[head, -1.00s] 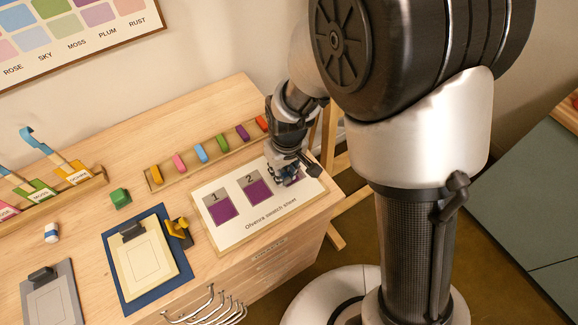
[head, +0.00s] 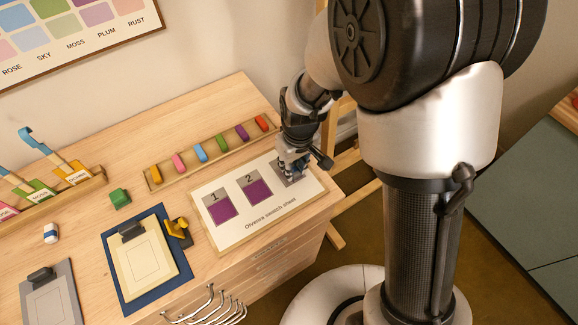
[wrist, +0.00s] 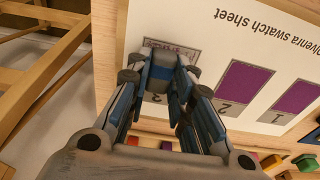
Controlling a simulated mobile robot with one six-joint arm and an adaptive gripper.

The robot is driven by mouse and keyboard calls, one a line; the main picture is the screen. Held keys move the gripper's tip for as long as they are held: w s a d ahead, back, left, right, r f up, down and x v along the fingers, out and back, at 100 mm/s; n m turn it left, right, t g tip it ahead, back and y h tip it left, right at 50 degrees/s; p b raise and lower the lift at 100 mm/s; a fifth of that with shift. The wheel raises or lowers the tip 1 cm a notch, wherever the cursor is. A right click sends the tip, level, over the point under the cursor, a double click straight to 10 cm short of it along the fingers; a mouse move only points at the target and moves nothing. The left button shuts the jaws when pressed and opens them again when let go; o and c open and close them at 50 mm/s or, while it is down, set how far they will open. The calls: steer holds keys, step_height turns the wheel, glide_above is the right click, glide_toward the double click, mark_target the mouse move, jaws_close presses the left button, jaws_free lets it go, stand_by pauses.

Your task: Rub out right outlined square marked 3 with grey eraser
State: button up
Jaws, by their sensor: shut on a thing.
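The swatch sheet (head: 262,212) lies on the table's right end with outlined squares marked 1 (head: 220,208), 2 (head: 257,188) and 3 (head: 293,181). Squares 1 and 2 are filled purple. Square 3, on the right, looks mostly grey where it shows, with a thin purplish strip near its edge in the wrist view (wrist: 182,47). My gripper (head: 290,168) is over square 3 and covers part of it. It is shut on the grey eraser (wrist: 162,64), which is mostly hidden between the fingers, low at the sheet. Whether it touches the paper is hard to tell.
A wooden rail of several coloured blocks (head: 201,153) runs behind the sheet. A clipboard on a blue mat (head: 118,267), a yellow item (head: 178,229), a green block (head: 119,197) and a white-and-blue eraser (head: 51,233) lie to the left. The table's right edge is close.

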mark_target(280, 178)
steer(key=shift+w+d, duration=0.6)
steer(key=shift+d, duration=0.3)
steer(key=shift+f, duration=0.15)
steer(key=shift+s+a, duration=0.1)
steer(key=shift+s+a+r, duration=0.1)
steer(key=shift+s+a, duration=0.4)
steer(key=shift+a, duration=0.25)
steer(key=shift+s+a+r, duration=0.1)
steer(key=shift+s+a, duration=0.4)
steer(key=shift+a, duration=0.25)
steer(key=shift+s+a, duration=0.5)
steer(key=shift+a, duration=0.25)
steer(key=shift+r, duration=0.1)
step_height(280, 178, up, 7)
steer(key=p, duration=0.5)
steer(key=shift+p, duration=0.4)
